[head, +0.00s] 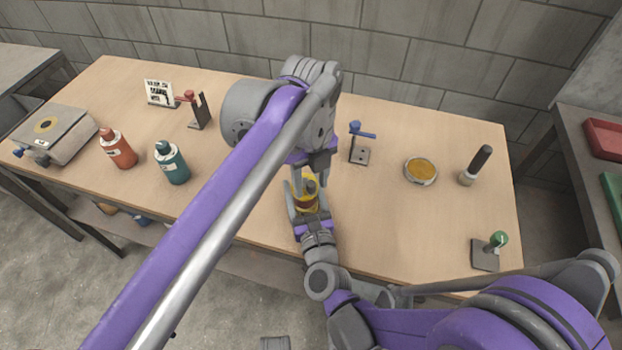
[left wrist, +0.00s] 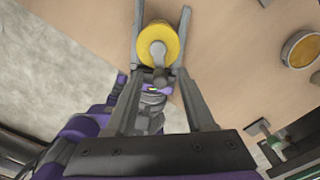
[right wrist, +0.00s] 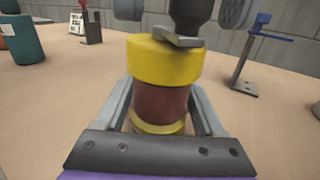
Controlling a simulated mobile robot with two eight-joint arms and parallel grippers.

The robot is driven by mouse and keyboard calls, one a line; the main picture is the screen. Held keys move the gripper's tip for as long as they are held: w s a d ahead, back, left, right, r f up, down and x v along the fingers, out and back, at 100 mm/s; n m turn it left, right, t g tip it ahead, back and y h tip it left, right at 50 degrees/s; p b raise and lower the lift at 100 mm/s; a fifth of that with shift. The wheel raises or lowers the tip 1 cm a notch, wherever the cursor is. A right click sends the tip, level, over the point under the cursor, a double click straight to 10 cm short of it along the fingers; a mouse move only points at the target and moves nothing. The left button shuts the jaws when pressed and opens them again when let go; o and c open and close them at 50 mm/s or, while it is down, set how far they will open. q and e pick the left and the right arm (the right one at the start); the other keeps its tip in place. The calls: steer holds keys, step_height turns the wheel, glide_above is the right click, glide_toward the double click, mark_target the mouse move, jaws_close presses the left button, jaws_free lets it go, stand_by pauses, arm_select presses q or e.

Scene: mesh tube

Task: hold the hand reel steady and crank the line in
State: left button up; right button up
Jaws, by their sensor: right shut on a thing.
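The hand reel (head: 298,188) has yellow flanges and a reddish-brown wound middle, and stands upright near the table's front edge. My right gripper (head: 307,206) is shut around its sides; in the right wrist view the reel (right wrist: 160,100) sits between the two fingers. A grey crank arm with a dark knob (right wrist: 190,10) lies across its top. My left gripper (head: 311,172) points down over the reel. In the left wrist view the left fingers (left wrist: 161,74) are apart, with the crank knob between them and the reel (left wrist: 158,45) beyond.
A blue-handled stand (head: 359,148), a round tin (head: 421,171) and a black-handled tool (head: 476,166) are to the right. A green-knobbed stand (head: 487,255) is at front right. Red (head: 118,149) and teal (head: 172,163) bottles are left. Bare table lies between.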

mark_target(311, 183)
arm_select(q)
step_height(311, 183, up, 12)
stand_by(0.6)
arm_select(e)
steer(key=o, duration=1.5)
